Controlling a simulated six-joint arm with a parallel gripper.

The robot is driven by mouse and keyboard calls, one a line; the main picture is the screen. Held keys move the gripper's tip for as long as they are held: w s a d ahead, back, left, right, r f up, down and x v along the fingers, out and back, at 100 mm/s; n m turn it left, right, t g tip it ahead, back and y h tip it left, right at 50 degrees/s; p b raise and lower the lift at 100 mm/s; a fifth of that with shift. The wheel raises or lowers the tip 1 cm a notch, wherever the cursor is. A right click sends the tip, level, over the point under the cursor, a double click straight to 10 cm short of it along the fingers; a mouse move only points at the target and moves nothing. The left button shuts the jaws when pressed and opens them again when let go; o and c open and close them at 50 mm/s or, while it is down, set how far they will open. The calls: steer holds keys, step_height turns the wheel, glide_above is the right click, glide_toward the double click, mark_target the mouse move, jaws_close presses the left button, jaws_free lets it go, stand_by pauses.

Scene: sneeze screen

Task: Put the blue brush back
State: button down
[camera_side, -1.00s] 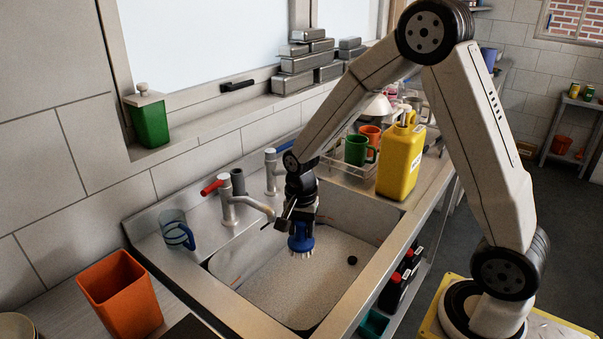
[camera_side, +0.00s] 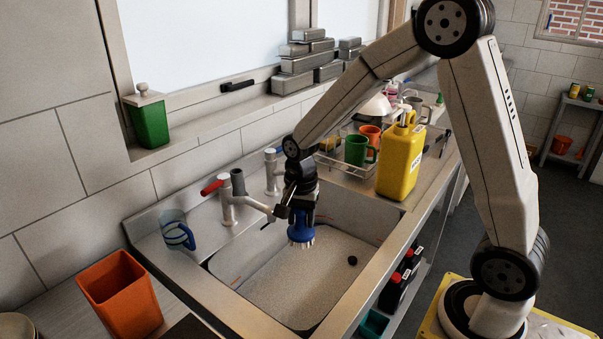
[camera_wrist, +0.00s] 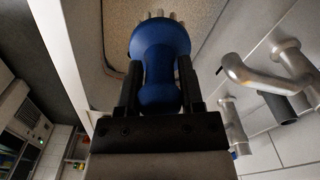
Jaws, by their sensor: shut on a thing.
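The blue brush (camera_side: 301,229) hangs upright over the sink, bristles down, above the sink floor. My gripper (camera_side: 297,211) is shut on its upper part. In the wrist view the blue brush (camera_wrist: 160,62) sits between the two black fingers of my gripper (camera_wrist: 160,92), with pale bristles at its far end. The sink (camera_side: 300,275) has a speckled floor and a dark drain at the right. I cannot tell which spot is the brush's own place; a clear blue-tinted mug (camera_side: 178,232) stands on the ledge left of the taps.
The red-handled tap (camera_side: 228,205) stands just left of my gripper, its spout close to it. An orange bin (camera_side: 120,293) stands at the front left. A yellow jug (camera_side: 401,160) and a rack with a green mug (camera_side: 357,150) stand right of the sink. The sink basin is clear.

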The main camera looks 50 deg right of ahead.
steer(key=s+a+r, duration=0.4)
steer(key=s+a, duration=0.3)
steer(key=s, duration=0.3)
steer(key=s+a+r, duration=0.3)
steer(key=s+a, duration=0.5)
steer(key=s, duration=0.2)
steer(key=shift+a+r, duration=0.2)
steer(key=shift+r, duration=0.15)
steer(key=shift+w, duration=0.1)
steer(key=w+a+f, duration=0.4)
steer(key=w+f, duration=0.5)
steer(key=w, duration=0.3)
steer(key=shift+w+a+f, duration=0.2)
steer(key=shift+w+a, duration=0.05)
steer(key=shift+a, duration=0.15)
